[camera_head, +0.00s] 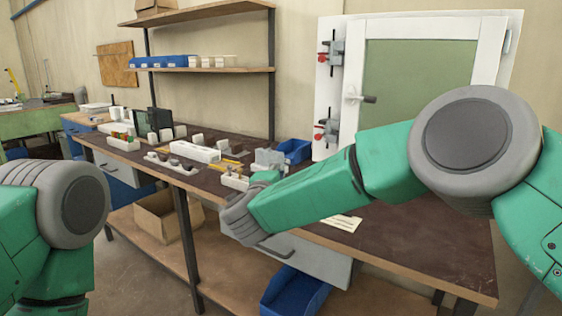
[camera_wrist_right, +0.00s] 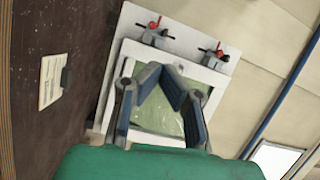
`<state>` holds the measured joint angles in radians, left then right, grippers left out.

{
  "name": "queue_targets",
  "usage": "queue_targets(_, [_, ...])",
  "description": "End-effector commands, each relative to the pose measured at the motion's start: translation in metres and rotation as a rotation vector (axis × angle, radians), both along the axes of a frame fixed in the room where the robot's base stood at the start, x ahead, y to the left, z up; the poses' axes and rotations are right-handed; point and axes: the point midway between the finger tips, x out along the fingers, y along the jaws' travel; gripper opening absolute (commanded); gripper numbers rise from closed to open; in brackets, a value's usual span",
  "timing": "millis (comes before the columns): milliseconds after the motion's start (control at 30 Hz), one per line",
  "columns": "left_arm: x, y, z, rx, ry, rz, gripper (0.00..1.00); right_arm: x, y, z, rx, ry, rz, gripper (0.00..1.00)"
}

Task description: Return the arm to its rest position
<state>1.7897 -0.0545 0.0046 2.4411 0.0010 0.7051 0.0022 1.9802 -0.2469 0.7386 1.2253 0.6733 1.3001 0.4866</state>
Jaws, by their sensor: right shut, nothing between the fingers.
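My right gripper (camera_wrist_right: 163,74) shows in the right wrist view, its two dark, blue-padded fingers meeting at the tips with nothing between them. In the head view my green right arm comes in from the right and reaches across above the bench; its fingers are hard to make out there. In the wrist view the gripper points toward the white-framed panel with a green middle, and clear space shows around it. My left arm shows only as a green and grey part at the left edge; its gripper is out of view.
The dark bench top (camera_head: 425,240) lies under my right arm. The white panel (camera_head: 497,40) with red-handled clamps (camera_head: 331,131) stands behind. A blue bin (camera_head: 296,150), white blocks (camera_head: 195,152) and small parts sit on the bench. A paper sheet (camera_head: 343,222) lies near the forearm.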

Motion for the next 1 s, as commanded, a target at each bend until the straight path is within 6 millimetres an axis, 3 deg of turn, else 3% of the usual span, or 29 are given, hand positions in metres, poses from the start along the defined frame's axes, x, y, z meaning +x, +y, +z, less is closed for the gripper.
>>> queue_targets(267, [0.000,0.000,0.000,0.000,-0.001,0.000,0.00,-0.021,-0.009,-0.075,-0.222,0.121,0.137,0.00])
queue_targets(433, [0.000,0.000,0.000,0.000,0.000,0.000,0.00,-0.047,-0.024,-0.141,-0.398,0.241,0.255,0.00])
queue_targets(533, [0.000,0.000,0.000,0.000,0.000,0.000,0.00,-0.075,-0.044,-0.193,-0.527,0.346,0.352,0.00])
queue_targets(667, [0.000,0.000,0.000,0.000,0.000,0.000,0.00,-0.132,-0.082,-0.266,-0.704,0.520,0.506,0.00])
queue_targets(800, [0.000,0.000,0.000,0.000,0.000,0.000,0.00,-0.206,-0.132,-0.328,-0.853,0.714,0.675,0.00])
queue_targets(867, [0.000,0.000,0.000,0.000,0.000,0.000,0.00,-0.241,-0.154,-0.348,-0.903,0.798,0.749,0.00])
queue_targets(1000, [0.000,0.000,0.000,0.000,0.000,0.000,0.00,-0.329,-0.205,-0.382,-0.992,0.998,0.924,0.00])
